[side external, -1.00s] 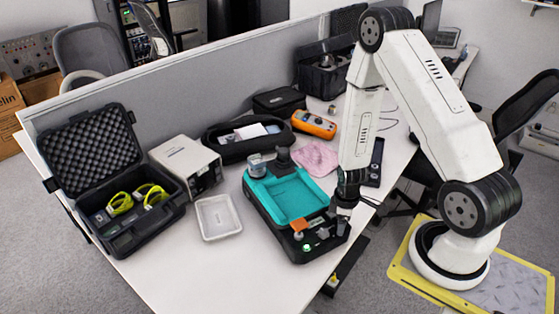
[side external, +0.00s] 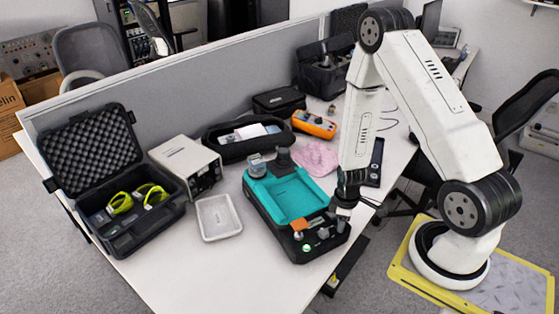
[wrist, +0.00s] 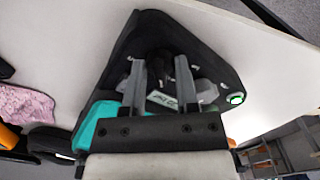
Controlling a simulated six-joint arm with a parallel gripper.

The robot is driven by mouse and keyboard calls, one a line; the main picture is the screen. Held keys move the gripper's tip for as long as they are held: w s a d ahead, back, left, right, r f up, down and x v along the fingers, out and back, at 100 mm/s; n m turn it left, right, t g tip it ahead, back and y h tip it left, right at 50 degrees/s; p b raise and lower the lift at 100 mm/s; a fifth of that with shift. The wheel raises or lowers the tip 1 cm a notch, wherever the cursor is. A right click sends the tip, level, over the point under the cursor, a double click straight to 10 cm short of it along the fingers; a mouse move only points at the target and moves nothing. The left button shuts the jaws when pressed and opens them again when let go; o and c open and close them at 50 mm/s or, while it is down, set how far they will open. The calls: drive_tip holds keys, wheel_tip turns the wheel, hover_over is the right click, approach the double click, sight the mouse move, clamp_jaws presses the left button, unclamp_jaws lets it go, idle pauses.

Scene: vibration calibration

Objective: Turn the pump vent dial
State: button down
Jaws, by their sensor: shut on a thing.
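The pump unit (side external: 258,210) is a black case with a teal recessed top, standing on the white table. My gripper (side external: 341,222) points down at the case's near right corner. In the wrist view my gripper (wrist: 160,62) has its two grey fingers apart, with a dark knob-like part between their tips, which I take as the vent dial (wrist: 159,64). The fingers are shut on it. The dial's face and pointer are too dark and small to read. In the side view the gripper hides the dial.
A white tray (side external: 219,216), a grey box (side external: 186,162) and an open black case (side external: 130,240) stand left. A pink cloth (side external: 316,158) lies behind. The front table is clear.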

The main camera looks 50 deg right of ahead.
drive_tip(key=shift+m, duration=0.7)
drive_tip(key=m, duration=1.2)
drive_tip(key=shift+m, duration=2.2)
drive_tip(key=shift+c, duration=1.8)
unclamp_jaws()
